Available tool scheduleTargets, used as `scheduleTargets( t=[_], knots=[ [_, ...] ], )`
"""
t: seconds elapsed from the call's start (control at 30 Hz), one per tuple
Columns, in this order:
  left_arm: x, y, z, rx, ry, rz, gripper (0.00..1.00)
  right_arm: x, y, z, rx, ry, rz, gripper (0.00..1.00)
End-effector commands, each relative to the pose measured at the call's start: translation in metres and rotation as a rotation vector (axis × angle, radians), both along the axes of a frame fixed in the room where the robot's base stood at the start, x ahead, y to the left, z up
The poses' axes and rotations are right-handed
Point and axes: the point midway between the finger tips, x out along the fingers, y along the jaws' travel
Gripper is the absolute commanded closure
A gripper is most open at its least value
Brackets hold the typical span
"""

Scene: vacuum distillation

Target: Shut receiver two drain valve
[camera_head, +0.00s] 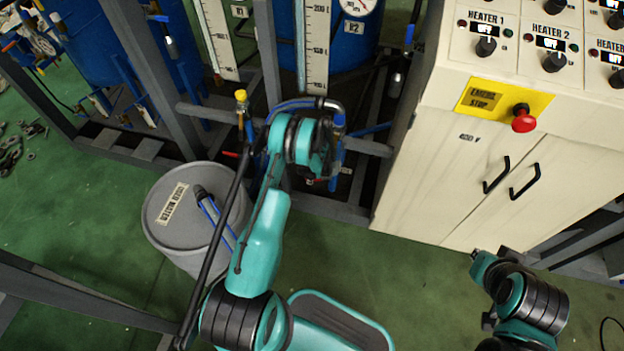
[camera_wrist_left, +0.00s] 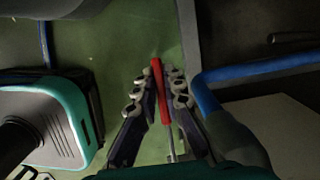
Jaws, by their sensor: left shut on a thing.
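In the left wrist view, a red lever handle (camera_wrist_left: 157,66) lies between the two fingers of my left gripper (camera_wrist_left: 160,88), which is shut on it. The lever points away from the wrist, its metal stem running back between the fingers. I take it to be the receiver two drain valve handle; no label on it shows. In the head view my left arm reaches to the pipework below the blue tank marked R2 (camera_head: 355,52), and its wrist hides the gripper and most of the valve. My right gripper is not in view; only part of that arm shows at lower right.
A grey lidded drum (camera_head: 160,235) with a blue hose stands left of my left arm. A cream heater cabinet (camera_head: 440,170) with a red emergency stop button (camera_head: 523,120) stands to the right. Grey frame bars (camera_head: 335,209) surround the pipework.

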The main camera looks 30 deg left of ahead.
Motion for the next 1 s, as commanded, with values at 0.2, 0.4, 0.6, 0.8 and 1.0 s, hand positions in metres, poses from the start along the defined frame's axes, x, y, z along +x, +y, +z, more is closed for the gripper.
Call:
scheduleTargets(
  t=[0.2,0.4,0.6,0.8,1.0],
  knots=[
    [0.0,0.0,0.0,-0.001,0.001,0.0,0.86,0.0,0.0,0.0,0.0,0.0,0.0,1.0],
    [0.0,0.0,0.0,-0.002,0.0,0.0,0.7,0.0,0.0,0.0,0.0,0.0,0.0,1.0],
    [0.0,0.0,0.002,-0.002,0.0,0.0,0.7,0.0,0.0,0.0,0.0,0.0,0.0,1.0],
    [0.0,0.0,0.03,-0.002,0.0,0.0,0.7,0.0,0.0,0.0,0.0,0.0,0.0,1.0],
    [0.0,0.0,0.07,-0.002,0.0,0.0,0.7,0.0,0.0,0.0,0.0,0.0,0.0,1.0]
  ],
)
